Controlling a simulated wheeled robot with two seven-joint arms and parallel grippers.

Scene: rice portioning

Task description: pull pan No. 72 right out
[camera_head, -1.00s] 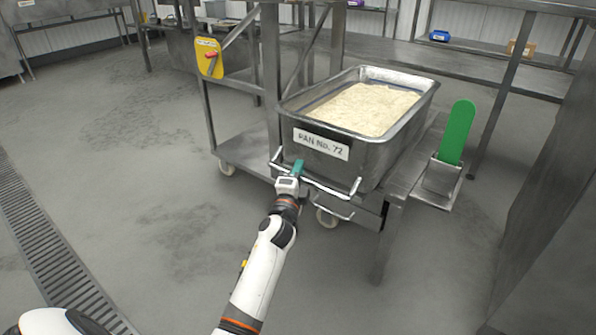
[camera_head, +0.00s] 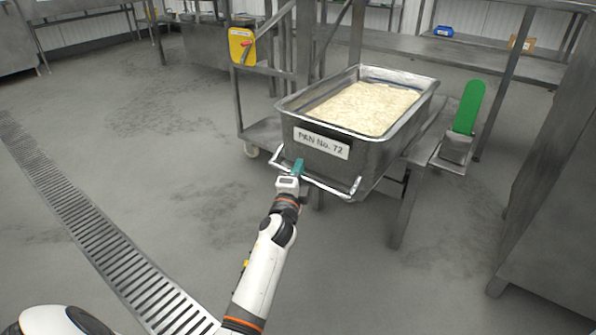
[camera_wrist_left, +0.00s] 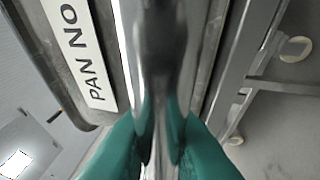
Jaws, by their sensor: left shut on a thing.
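Pan No. 72 (camera_head: 372,155) is a deep steel pan full of pale rice (camera_head: 365,107), with a white label (camera_head: 321,143) on its front wall. A bar handle (camera_head: 330,188) runs along the front. My left gripper (camera_head: 297,168) is shut on the left part of that handle. In the left wrist view the teal fingertips (camera_wrist_left: 160,150) close on the shiny bar, and part of the label (camera_wrist_left: 82,50) shows beside it. The pan's front end sticks out past the steel stand; its underside contact is hidden. My right gripper is not in view.
A steel stand (camera_head: 405,205) is at the pan's right, with a green paddle (camera_head: 468,108) in a holder. A wheeled steel cart (camera_head: 262,132) with a yellow panel (camera_head: 242,46) stands behind left. A floor drain (camera_head: 100,240) runs at left. The front floor is clear.

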